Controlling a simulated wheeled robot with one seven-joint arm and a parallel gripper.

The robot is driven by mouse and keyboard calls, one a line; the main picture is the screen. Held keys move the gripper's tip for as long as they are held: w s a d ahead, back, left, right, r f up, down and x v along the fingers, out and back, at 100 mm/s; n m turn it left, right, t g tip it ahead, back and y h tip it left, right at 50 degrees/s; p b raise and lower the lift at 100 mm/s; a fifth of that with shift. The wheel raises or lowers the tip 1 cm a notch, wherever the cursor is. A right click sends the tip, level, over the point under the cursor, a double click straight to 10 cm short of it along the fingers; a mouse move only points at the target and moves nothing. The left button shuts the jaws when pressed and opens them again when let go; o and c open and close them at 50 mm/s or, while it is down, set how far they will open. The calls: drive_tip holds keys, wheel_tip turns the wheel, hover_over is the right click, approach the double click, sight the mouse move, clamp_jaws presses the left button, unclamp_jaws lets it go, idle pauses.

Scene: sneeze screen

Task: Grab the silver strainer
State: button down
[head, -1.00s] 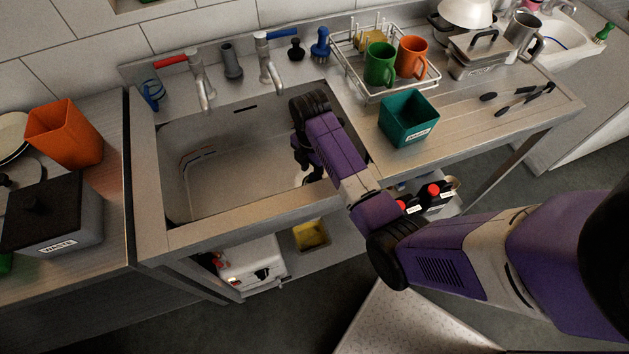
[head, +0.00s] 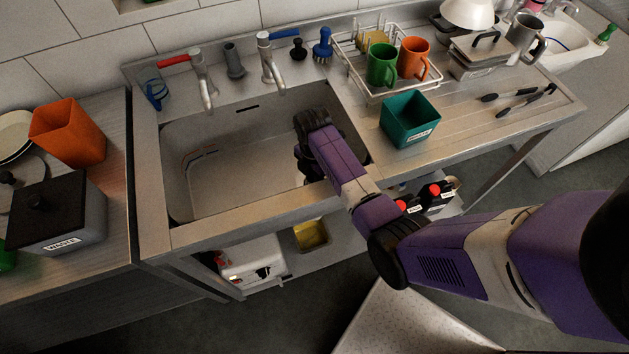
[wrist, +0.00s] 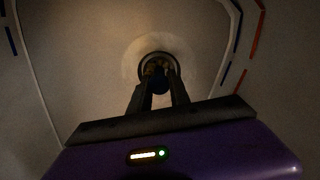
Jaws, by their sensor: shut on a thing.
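A round, dark-rimmed fitting shows at the sink floor in the wrist view, with a pale ring around it. The silver strainer (wrist: 158,64) appears to be the small round piece in it, dim and partly hidden by the fingers. My gripper (wrist: 160,83) points straight at it, with its two dark fingers shut on it. In the head view my gripper is down inside the right part of the sink (head: 225,180), and my own wrist and arm hide the fingertips and the strainer. I cannot tell whether the strainer is raised from the drain.
The sink's front rim (head: 240,218) passes close under my arm. Two taps (head: 268,62) stand behind the basin. A teal bin (head: 410,118) and a dish rack (head: 385,70) with mugs stand right of the sink. The basin's left half is clear.

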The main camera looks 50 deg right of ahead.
wheel_tip(320, 180, up, 20)
drive_tip(key=p, duration=0.4)
drive_tip(key=shift+p, duration=0.3)
